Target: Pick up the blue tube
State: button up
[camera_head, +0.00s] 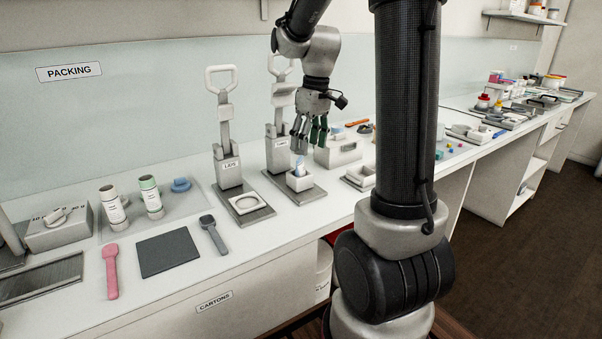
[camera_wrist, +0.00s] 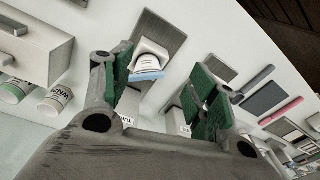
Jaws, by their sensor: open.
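The blue tube (camera_head: 299,166) is a small light-blue piece that stands up from a white block-shaped holder (camera_head: 299,182) at the foot of a lever press. Its blue end also shows in the wrist view (camera_wrist: 148,76), between and beyond my fingers, in front of the white holder. My gripper (camera_head: 309,142) points down just above the tube, with green-padded fingers apart. In the wrist view my gripper (camera_wrist: 166,78) has empty space between its pads. Most of the tube's body is hidden by the holder.
A second lever press (camera_head: 229,165) with a label stands just left. A grey press handle rises behind the tube's holder. A white box (camera_head: 338,153) stands close on the right.

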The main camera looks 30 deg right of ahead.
aim_at(300, 155)
jog(key=w+r+n, duration=0.2)
jog(key=w+n, duration=0.1)
jog(key=w, duration=0.1)
jog(key=shift+n+t, duration=0.4)
jog(key=shift+n, duration=0.4)
jog(key=f, duration=0.7)
jog(key=shift+a+f, duration=0.2)
jog(key=shift+f, duration=0.2)
grip_shut()
notch_tip(300, 155, up, 10)
